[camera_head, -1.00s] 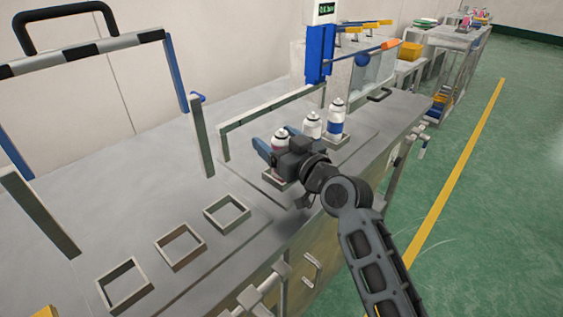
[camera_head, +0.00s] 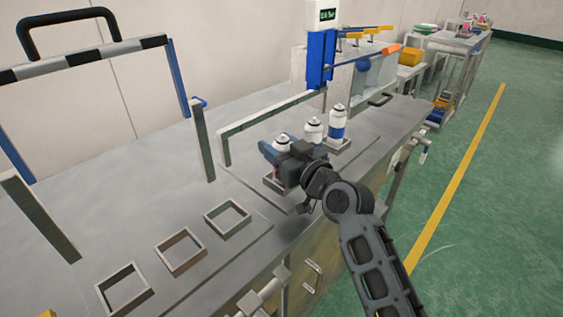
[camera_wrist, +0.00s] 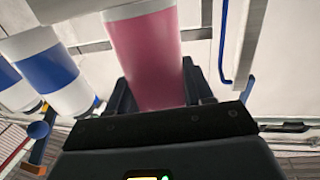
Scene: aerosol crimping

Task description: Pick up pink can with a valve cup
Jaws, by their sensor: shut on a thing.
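The pink can (camera_wrist: 150,58) stands between the jaws of my gripper (camera_wrist: 160,90) in the wrist view, with a dark finger at each side. My gripper is shut on it. In the head view, my gripper (camera_head: 275,160) covers most of this can, and only its white top with a valve cup (camera_head: 282,141) shows above the fingers. The can is at its square holder (camera_head: 273,184) on the bench; its base is hidden, so I cannot tell whether it is clear of the holder.
Two more white cans stand close behind: the middle one (camera_head: 313,130) and a blue-banded one (camera_head: 337,122). Three empty square holders (camera_head: 228,217) lie at the front left. A grey rail (camera_head: 270,108) and a blue post machine (camera_head: 320,55) stand behind the cans.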

